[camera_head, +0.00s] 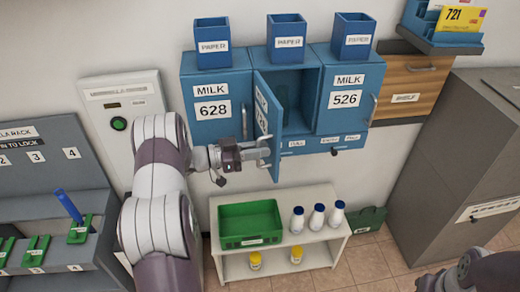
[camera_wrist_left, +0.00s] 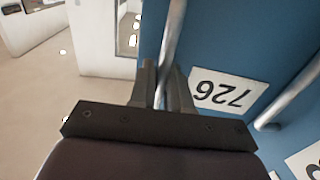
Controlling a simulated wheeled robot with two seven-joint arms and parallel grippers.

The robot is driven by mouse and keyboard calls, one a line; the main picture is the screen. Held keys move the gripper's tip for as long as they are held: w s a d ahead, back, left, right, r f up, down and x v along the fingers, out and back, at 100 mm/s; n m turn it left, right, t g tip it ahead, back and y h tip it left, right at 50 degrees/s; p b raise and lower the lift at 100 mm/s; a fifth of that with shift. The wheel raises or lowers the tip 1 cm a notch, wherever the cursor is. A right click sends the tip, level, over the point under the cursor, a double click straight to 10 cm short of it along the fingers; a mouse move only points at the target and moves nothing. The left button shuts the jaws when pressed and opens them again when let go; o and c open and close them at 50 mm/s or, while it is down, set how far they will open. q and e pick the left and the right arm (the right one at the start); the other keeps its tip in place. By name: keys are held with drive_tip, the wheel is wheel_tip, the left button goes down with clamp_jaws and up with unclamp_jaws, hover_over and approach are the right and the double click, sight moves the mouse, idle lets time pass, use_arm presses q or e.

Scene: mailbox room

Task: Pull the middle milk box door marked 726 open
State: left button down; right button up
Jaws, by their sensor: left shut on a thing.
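The middle milk box door marked 726 (camera_head: 266,112) stands swung out from its compartment, hinged on the left, with the dark inside (camera_head: 295,98) showing. In the left wrist view its 726 label (camera_wrist_left: 226,90) is upside down beside the fingers. My left gripper (camera_head: 262,152) is at the door's free edge. In the left wrist view my left gripper (camera_wrist_left: 162,82) is shut on the door's metal handle (camera_wrist_left: 173,40), which runs between the fingers. Part of my right gripper (camera_head: 440,280) shows at the bottom right; its fingers are unclear.
Milk doors 628 (camera_head: 212,108) and 526 (camera_head: 348,98) are shut on either side. Blue paper bins (camera_head: 286,38) stand on top. Below is a white shelf (camera_head: 290,254) with a green crate (camera_head: 251,224) and white bottles (camera_head: 317,217). A grey cabinet (camera_head: 450,160) stands at right.

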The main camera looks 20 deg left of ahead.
use_arm(q)
drive_tip(key=shift+w+r, duration=0.1)
drive_tip(key=shift+r, duration=0.15)
drive_tip(key=c, duration=1.3)
unclamp_jaws()
drive_tip(key=shift+f, duration=0.1)
drive_tip(key=b+v, duration=0.2)
drive_tip(key=v, duration=1)
drive_tip(key=shift+s+a+b, duration=0.25)
drive_tip(key=shift+a+b, duration=0.05)
drive_tip(key=shift+b, duration=0.05)
